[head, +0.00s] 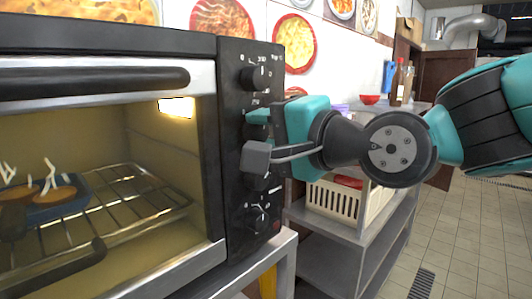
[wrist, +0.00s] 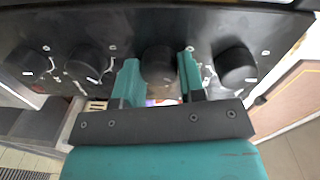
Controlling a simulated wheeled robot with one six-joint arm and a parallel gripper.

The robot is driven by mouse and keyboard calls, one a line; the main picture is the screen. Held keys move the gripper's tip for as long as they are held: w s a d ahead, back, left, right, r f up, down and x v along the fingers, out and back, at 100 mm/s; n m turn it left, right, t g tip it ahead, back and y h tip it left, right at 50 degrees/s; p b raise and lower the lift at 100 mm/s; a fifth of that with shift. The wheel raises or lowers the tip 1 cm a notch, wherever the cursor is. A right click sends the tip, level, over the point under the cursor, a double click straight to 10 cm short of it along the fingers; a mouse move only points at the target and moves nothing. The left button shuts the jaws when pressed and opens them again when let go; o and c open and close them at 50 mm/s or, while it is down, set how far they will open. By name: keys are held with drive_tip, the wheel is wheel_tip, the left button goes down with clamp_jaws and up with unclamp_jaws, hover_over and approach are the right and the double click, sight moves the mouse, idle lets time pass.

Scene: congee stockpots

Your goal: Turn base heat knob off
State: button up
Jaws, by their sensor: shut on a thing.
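The oven's control panel (head: 232,150) carries a column of black knobs. My gripper (head: 258,132) reaches the panel from the right, at the second knob from the top. In the wrist view, its two teal fingers (wrist: 159,74) stand on either side of a black knob (wrist: 159,62), shut on it. In the head view that knob is hidden behind my gripper. The top knob (head: 257,78) and bottom knob (head: 258,217) are free. The panel's lettering is too small to tell which knob is base heat.
The oven's glass door (head: 100,78) is to the left, with a lit inside, a wire rack (head: 130,195) and a blue dish (head: 70,195). A metal shelf (head: 325,265) with a cream basket (head: 335,203) stands right of the oven. Tiled floor (head: 470,230) is clear at right.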

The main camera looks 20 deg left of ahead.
drive_tip(key=n+b, duration=0.4)
drive_tip(key=shift+s+f, duration=0.1)
drive_tip(key=shift+f, duration=0.05)
drive_tip(key=shift+n+b, duration=0.35)
drive_tip(key=shift+n, duration=0.05)
drive_tip(key=o, duration=0.9)
drive_tip(key=shift+d, duration=0.15)
drive_tip(key=b+v, duration=0.1)
drive_tip(key=v, duration=1.6)
drive_tip(key=shift+s, duration=0.2)
